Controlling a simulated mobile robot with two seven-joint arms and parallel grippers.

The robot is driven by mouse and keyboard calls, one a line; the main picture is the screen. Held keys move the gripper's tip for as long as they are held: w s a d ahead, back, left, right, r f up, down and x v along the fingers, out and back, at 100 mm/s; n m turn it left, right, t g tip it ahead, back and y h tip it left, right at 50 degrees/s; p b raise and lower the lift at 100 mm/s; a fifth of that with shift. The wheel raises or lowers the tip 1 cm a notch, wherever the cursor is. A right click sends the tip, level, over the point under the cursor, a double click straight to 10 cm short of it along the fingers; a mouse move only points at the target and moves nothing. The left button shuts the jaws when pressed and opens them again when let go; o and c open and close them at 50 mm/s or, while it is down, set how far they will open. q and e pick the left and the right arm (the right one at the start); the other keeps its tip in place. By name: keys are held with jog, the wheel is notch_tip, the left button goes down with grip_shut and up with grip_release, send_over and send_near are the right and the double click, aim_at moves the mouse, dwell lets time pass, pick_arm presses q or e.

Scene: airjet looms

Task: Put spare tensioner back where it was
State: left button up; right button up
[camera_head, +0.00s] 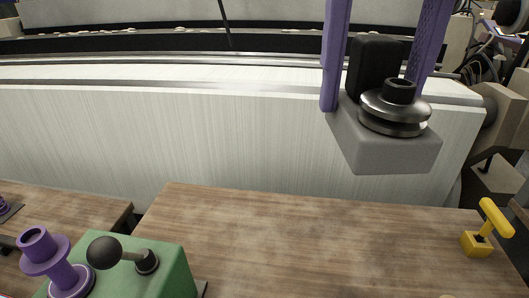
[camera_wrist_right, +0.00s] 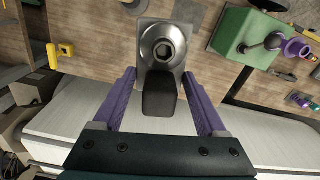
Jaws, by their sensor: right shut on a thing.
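The spare tensioner has a grey block base (camera_head: 385,145), a shiny round metal disc pair with a black hex top (camera_head: 397,105), and a black upright block (camera_head: 372,68). My right gripper (camera_head: 375,95) has purple fingers on both sides of the tensioner and is shut on it. The tensioner hangs in the air, upright, above the wooden table and in front of the white loom roll. In the right wrist view, the tensioner (camera_wrist_right: 162,50) sits between the fingertips, with its black block toward the palm. My left gripper is not in view.
The wooden table (camera_head: 290,235) is mostly bare in the middle. A green box (camera_head: 165,265) with a black-knobbed lever and a purple spool-like part (camera_head: 45,255) stands at the lower left. A yellow T-handle (camera_head: 480,243) stands at the right. The white roll (camera_head: 200,135) runs behind.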

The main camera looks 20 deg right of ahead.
jog(key=m+b, duration=0.2)
jog(key=b, duration=1.1)
send_over(320, 293)
notch_tip(320, 293, down, 15)
notch_tip(320, 293, down, 20)
jog(key=b, duration=0.4)
jog(key=shift+f+b, duration=0.2)
jog(key=shift+b, duration=0.2)
jog(key=o, duration=1.2)
jog(key=shift+f, duration=0.1)
jog(key=o, duration=0.4)
